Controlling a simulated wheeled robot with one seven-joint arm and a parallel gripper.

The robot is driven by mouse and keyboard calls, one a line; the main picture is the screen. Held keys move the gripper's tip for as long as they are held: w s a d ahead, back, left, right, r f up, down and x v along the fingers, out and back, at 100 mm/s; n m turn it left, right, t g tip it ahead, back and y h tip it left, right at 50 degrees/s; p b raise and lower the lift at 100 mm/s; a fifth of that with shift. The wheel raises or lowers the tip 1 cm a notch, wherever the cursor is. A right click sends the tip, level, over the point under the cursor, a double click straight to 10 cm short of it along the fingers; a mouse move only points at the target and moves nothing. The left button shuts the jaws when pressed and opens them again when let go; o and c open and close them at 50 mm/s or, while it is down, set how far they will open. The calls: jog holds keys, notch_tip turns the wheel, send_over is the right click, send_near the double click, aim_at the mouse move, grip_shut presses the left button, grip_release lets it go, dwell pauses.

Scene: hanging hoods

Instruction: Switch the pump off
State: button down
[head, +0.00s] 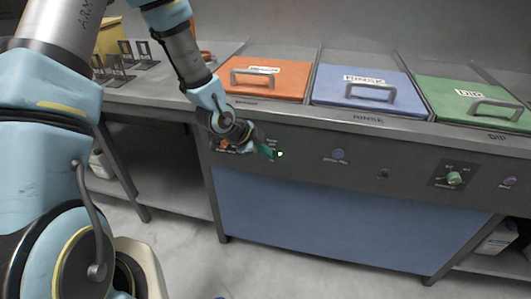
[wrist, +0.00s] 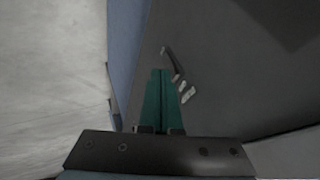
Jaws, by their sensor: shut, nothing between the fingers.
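My gripper (head: 270,152) is at the left part of the grey front panel (head: 310,160), below the orange lid. Its teal fingers are shut and empty, and they also show in the wrist view (wrist: 160,75). Just beyond the fingertips in the wrist view is a thin dark lever (wrist: 173,61) with a pale end, on the panel. Small pale labels (wrist: 186,92) sit beside it. I cannot read them or tell whether finger and lever touch. In the head view a small bright green light (head: 280,154) shows at the fingertips. My gripper hides the controls around it.
Orange (head: 265,92), blue (head: 350,99) and green (head: 465,117) handled lids cover the bench top. A blue button (head: 338,155), a dark red control (head: 384,173) and a green knob (head: 454,178) are further right on the panel. Black racks (head: 120,65) stand at the left.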

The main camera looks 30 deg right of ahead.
jog(key=shift+w+d, duration=0.1)
jog(key=shift+w+d+r, duration=0.1)
jog(key=shift+w+d, duration=0.05)
jog(key=shift+r+p, duration=0.65)
jog(key=shift+r, duration=0.2)
